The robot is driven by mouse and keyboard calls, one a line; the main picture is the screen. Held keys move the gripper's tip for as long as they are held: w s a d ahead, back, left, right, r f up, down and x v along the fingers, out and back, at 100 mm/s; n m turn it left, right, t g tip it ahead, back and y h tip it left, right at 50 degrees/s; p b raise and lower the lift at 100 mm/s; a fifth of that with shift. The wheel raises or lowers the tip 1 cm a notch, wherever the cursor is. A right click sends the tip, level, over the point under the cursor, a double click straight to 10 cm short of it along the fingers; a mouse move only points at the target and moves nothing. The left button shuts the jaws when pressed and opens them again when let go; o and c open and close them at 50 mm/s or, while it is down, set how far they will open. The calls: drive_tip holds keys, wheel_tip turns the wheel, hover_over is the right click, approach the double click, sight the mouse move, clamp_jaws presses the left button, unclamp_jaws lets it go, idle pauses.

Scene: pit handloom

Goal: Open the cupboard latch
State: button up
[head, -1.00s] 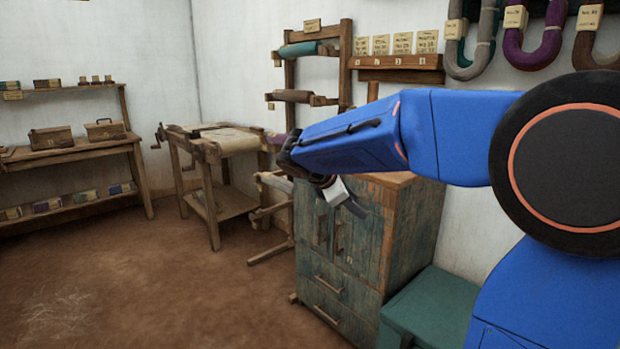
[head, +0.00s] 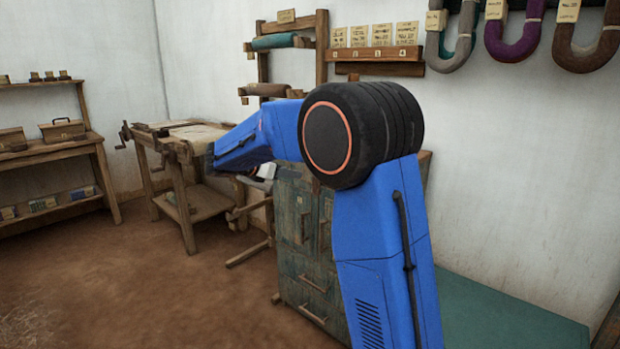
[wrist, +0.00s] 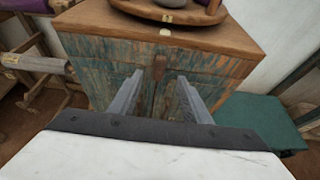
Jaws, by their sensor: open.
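The cupboard (head: 292,230) has weathered blue-green doors with wooden handles, and drawers below. In the head view my arm hides much of its upper part. In the wrist view its front (wrist: 100,65) faces me under a wooden top. A small upright wooden piece, which looks like the latch (wrist: 158,68), sits at the middle of the front near the top edge. My gripper (wrist: 160,77) is open, with one grey finger on each side of this piece in the picture. I cannot tell whether either finger touches it. In the head view the fingertips are hidden.
A round wooden tray (wrist: 175,12) with objects stands on the cupboard top. A green chest or bench (head: 500,310) is right of the cupboard. A wooden loom frame (head: 190,205) stands to the left. The brown floor (head: 150,290) in front is clear.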

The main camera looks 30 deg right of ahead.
sight(316, 185)
drive_tip(key=x, duration=1.3)
drive_tip(key=c, duration=1)
